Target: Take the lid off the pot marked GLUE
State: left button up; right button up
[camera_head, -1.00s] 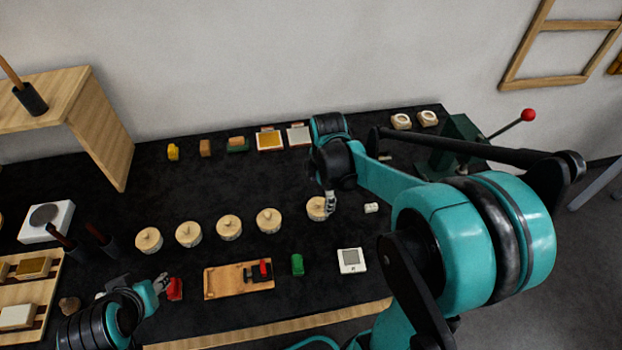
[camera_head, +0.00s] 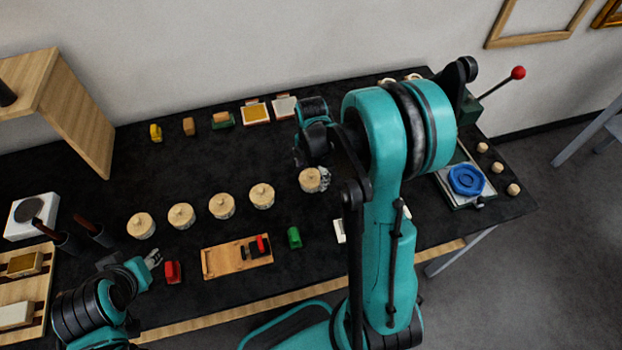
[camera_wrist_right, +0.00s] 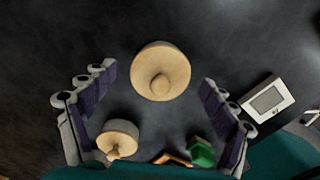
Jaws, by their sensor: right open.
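Several round pale wooden lidded pots stand in a row on the black table; no GLUE marking is readable. The rightmost pot (camera_head: 310,181) has my right gripper (camera_head: 324,178) close beside it, partly covering its right side. In the right wrist view, a pot's round lid with a centre knob (camera_wrist_right: 160,73) lies between the spread, empty fingers, apart from both. Another pot (camera_wrist_right: 120,133) shows lower left, near the left finger. My left gripper (camera_head: 153,258) hovers at the front left, beside a red block (camera_head: 173,272); its opening is unclear.
A wooden board (camera_head: 222,262) and green block (camera_head: 294,238) lie in front of the pots. A white device with a grey screen (camera_wrist_right: 268,99) is near the right finger. A blue round piece (camera_head: 466,180) is at the right.

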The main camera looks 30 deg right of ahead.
aim_at(312, 173)
jog(key=c, duration=1)
jog(key=shift+c, duration=0.2)
jog(key=shift+r, duration=0.15)
jog(key=shift+r+p, duration=0.3)
jog(key=shift+r, duration=0.25)
notch_tip(312, 173, up, 3)
jog(key=shift+r+p, duration=0.1)
jog(key=shift+p, duration=0.55)
jog(key=d+r, duration=0.1)
jog(key=d, duration=0.1)
jog(key=d+r, duration=0.1)
jog(key=d, duration=0.1)
jog(key=shift+s+r+p, duration=0.1)
jog(key=shift+s+p, duration=0.05)
jog(key=shift+p, duration=0.25)
grip_shut()
jog(key=d+r+p, duration=0.1)
jog(key=d+r, duration=0.3)
jog(key=d, duration=0.3)
jog(key=shift+s+d+r, duration=0.15)
jog(key=shift+d, duration=0.2)
jog(key=c, duration=0.9)
grip_release()
